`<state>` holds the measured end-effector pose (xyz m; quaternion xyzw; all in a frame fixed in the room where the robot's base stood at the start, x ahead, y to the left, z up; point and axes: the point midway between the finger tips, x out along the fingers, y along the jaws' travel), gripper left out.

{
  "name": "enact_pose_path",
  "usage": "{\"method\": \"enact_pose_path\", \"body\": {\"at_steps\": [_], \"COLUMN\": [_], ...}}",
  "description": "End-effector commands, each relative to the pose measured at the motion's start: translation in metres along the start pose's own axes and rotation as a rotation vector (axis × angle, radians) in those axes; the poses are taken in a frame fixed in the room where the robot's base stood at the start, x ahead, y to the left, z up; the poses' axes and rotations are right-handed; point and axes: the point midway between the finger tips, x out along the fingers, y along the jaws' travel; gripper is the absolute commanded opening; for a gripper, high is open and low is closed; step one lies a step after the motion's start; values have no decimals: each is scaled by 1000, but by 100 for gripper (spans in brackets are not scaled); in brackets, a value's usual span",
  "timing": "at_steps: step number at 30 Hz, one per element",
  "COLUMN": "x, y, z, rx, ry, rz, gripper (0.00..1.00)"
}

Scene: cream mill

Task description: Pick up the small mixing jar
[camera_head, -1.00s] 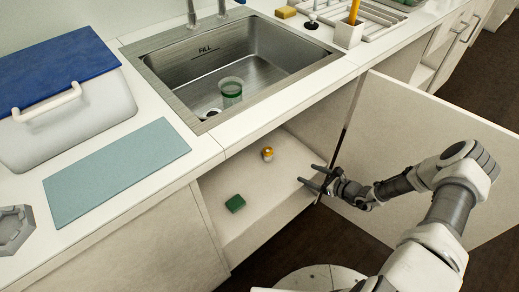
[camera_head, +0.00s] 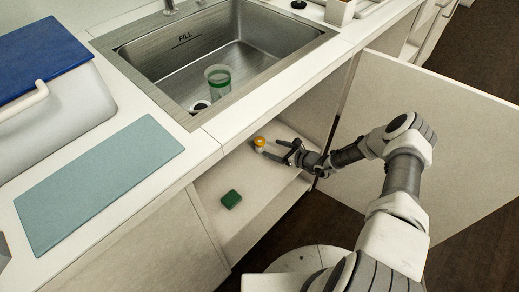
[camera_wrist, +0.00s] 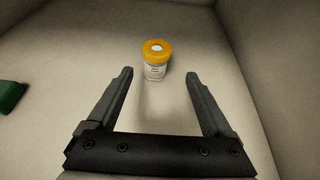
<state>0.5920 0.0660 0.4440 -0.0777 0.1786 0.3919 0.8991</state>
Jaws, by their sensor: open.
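The small mixing jar (camera_head: 260,144) has an orange-yellow lid and a clear or white body with a label. It stands upright on the cabinet floor under the sink. In the wrist view the jar (camera_wrist: 155,60) is just beyond the fingertips, roughly centred between them. My gripper (camera_head: 272,149) is open and empty, reaching into the cabinet from the right. In the wrist view my gripper (camera_wrist: 160,78) has its two fingers spread to either side, apart from the jar.
A green block or sponge (camera_head: 231,199) lies on the cabinet floor (camera_head: 245,175) nearer the front left. The open cabinet door (camera_head: 440,150) stands to the right of my arm.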

Motion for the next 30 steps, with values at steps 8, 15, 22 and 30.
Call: {"method": "enact_pose_path", "body": {"at_steps": [8, 15, 22, 30], "x": [27, 51, 78, 78], "y": [1, 6, 7, 7], "z": [0, 1, 5, 7], "rx": [0, -2, -2, -1], "ry": [0, 0, 0, 0], "rz": [1, 2, 0, 0], "gripper": [85, 85, 85, 72]}}
